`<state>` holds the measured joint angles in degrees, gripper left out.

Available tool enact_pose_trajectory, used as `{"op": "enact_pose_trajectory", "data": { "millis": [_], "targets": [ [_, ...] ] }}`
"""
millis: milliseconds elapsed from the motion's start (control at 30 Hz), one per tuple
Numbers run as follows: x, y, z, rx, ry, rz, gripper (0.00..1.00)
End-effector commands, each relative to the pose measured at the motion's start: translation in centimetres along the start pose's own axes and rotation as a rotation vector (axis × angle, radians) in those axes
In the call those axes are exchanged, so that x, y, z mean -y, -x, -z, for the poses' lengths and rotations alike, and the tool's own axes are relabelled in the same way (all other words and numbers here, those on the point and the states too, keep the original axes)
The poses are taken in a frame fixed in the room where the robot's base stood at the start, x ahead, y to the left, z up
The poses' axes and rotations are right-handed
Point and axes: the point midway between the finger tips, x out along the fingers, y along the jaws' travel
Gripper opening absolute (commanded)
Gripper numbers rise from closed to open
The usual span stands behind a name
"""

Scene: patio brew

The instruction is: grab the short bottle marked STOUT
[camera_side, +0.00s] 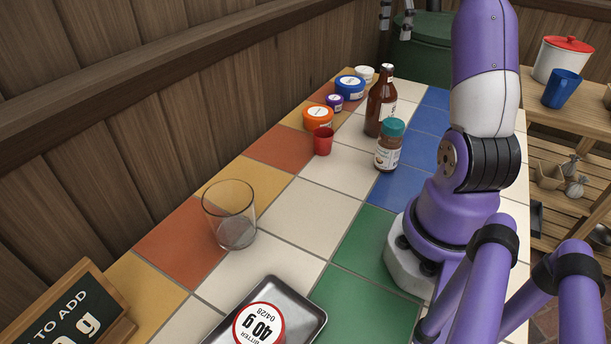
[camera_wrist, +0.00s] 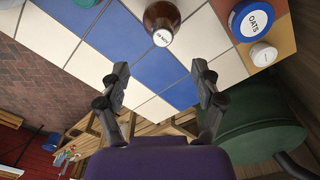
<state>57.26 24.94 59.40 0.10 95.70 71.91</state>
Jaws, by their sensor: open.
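A brown glass bottle (camera_side: 378,108) with a pale label stands upright on the tiled counter, behind a jar with a teal lid. I cannot read the word STOUT on it.
Several tubs, including the blue OATS tub (camera_side: 349,88), line the left. A clear glass (camera_side: 230,220) and metal tray (camera_side: 305,312) are nearer. A green barrel (camera_wrist: 262,118) is beyond the counter.

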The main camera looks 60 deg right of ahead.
Motion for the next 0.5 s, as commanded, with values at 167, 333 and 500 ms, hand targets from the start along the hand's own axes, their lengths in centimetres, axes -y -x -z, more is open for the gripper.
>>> {"op": "enact_pose_trajectory", "data": {
  "millis": [167, 333, 500],
  "targets": [
    [-0.1, -2.6, 0.1, 0.001, -0.009, -0.005, 0.75],
    [0.0, -4.6, 0.1, 0.001, -0.007, -0.003, 0.75],
    [0.1, -6.7, 0.0, 0.001, -0.005, -0.004, 0.75]
  ]
}}
